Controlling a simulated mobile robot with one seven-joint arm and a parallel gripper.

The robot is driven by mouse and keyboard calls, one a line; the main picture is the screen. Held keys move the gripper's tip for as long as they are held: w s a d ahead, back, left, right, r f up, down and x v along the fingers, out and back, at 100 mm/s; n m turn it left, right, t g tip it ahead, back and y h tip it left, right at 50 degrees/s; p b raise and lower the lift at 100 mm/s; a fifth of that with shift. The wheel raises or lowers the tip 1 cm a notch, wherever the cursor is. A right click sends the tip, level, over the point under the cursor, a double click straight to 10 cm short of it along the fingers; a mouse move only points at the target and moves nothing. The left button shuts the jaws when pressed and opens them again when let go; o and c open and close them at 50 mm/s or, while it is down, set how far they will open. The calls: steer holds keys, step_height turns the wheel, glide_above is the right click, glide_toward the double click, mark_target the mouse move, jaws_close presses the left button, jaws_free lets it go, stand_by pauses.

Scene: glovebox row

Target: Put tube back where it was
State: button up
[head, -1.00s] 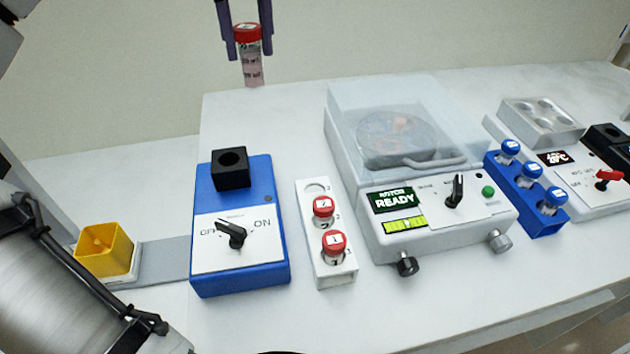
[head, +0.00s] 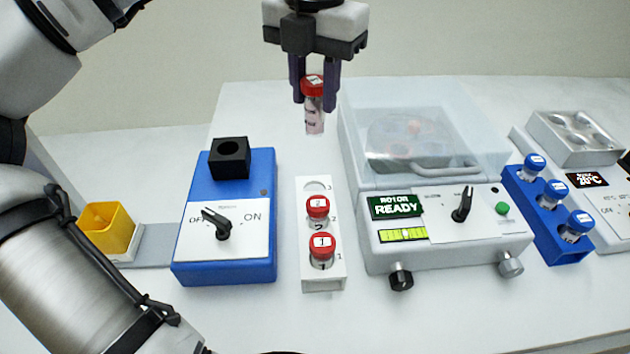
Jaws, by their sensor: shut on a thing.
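My gripper (head: 314,90) is shut on a red-capped tube (head: 314,112) with pinkish contents. It holds the tube upright in the air, above and behind the white rack as seen in the head view. The white rack (head: 322,284) has slots numbered 1 to 3. Red-capped tubes marked 1 (head: 321,250) and 2 (head: 318,210) stand in the front and middle slots. The rear slot (head: 316,186), marked 3, is empty. The print on the held tube's cap is too small to read.
Left of the rack is a blue mixer (head: 225,270) with a black socket (head: 229,158) on top. Right is a centrifuge (head: 440,250) with its clear lid down, its display reading ROTOR READY. A blue rack (head: 568,252) with blue-capped tubes and a yellow bin (head: 107,228) stand further out.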

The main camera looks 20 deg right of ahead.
mark_target(314, 112)
step_height(314, 112, down, 16)
steer(key=shift+r+p, duration=0.15)
steer(key=shift+p, duration=0.25)
steer(key=o, duration=1)
step_height(314, 112, up, 12)
steer(key=shift+r+b, duration=0.1)
steer(key=shift+b, duration=0.5)
